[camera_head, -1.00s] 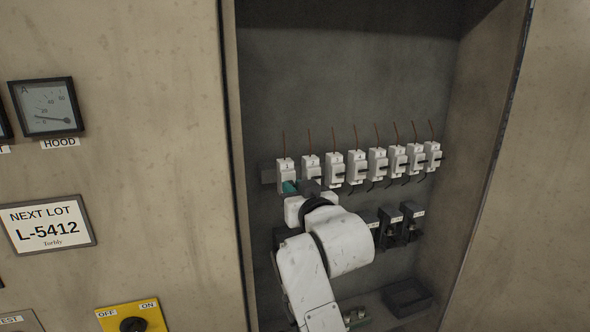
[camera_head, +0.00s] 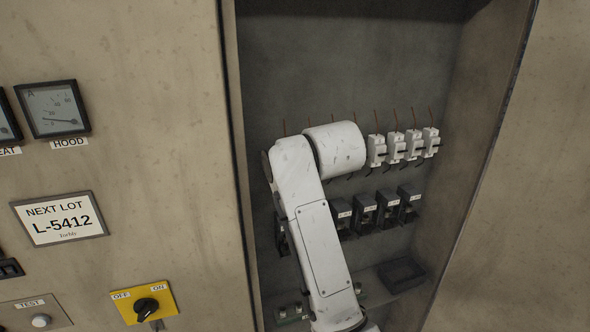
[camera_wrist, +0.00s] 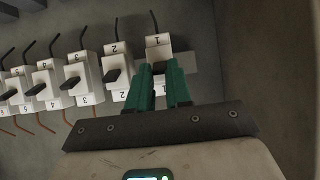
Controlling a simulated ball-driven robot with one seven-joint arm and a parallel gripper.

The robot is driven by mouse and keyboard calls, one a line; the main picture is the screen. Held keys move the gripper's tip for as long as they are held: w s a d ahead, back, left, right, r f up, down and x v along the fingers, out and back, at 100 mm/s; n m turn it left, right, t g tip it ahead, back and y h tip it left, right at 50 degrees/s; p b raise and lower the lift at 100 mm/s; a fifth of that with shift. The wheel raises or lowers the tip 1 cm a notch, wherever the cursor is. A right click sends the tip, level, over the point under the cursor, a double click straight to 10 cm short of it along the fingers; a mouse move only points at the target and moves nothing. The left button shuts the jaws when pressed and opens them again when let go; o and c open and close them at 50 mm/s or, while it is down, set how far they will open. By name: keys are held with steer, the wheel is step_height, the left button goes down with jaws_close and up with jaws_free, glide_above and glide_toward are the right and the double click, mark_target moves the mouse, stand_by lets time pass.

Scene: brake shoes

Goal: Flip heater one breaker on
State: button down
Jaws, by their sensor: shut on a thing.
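A row of white breakers with numbers hangs in the cabinet. In the wrist view the row appears upside down. Breaker 1 (camera_wrist: 157,42) is at the right end of the row there, and my gripper (camera_wrist: 160,68) is at its front. The two green fingers are shut on its dark toggle, which they mostly cover, so its position is unclear. In the head view my arm hides my gripper and the breakers at the left end of the row. No heater name is readable on the breakers.
Breaker 2 (camera_wrist: 115,74) stands close beside breaker 1. Several breakers (camera_head: 396,147) remain visible in the head view, above a row of black blocks (camera_head: 388,208). A dark tray (camera_head: 402,275) sits low in the cabinet. The left panel has a yellow switch plate (camera_head: 143,302).

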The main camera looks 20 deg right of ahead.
stand_by(0.4)
steer(key=c, duration=1)
jaws_free()
steer(key=shift+c, duration=0.2)
steer(key=b+v, duration=0.2)
steer(key=v, duration=0.8)
steer(key=shift+s+r+b, duration=0.25)
steer(key=shift+b, duration=0.1)
